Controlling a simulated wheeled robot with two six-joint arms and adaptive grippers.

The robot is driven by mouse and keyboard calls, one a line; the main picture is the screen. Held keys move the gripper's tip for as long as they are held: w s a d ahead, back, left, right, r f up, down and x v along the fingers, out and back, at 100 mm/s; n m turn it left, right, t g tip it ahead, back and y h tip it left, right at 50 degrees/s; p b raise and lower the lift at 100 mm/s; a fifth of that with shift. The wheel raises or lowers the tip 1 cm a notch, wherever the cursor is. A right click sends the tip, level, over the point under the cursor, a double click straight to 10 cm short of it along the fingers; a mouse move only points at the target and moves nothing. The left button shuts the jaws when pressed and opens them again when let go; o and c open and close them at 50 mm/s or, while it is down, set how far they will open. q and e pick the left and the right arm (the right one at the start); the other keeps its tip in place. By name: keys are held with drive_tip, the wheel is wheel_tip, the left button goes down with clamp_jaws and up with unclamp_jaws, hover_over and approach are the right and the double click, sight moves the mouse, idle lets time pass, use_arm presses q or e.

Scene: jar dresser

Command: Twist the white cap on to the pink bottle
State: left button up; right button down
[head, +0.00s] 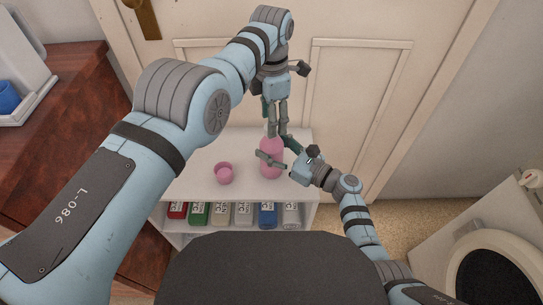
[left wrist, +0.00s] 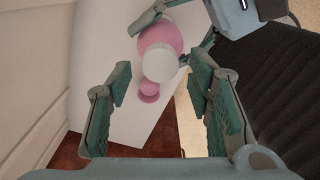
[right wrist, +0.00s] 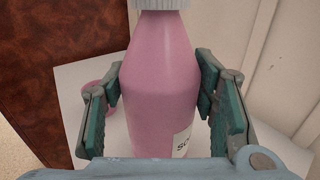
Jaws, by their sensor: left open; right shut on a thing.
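The pink bottle (head: 270,162) stands upright on the white shelf top. It fills the middle of the right wrist view (right wrist: 160,90). The white cap (left wrist: 160,63) sits on the bottle's mouth; its lower edge also shows in the right wrist view (right wrist: 162,4). I cannot tell how tightly it sits. My right gripper (right wrist: 158,88) is shut on the bottle's body, one finger on each side. My left gripper (head: 277,133) points down from above at the bottle's top. It is open and empty, with the cap seen beyond its spread fingers in the left wrist view.
A small pink cup (head: 224,175) stands on the white shelf (head: 203,160), left of the bottle. A panelled door (head: 345,85) is close behind.

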sight(272, 152)
use_arm(q)
drive_tip(key=shift+f, duration=1.2)
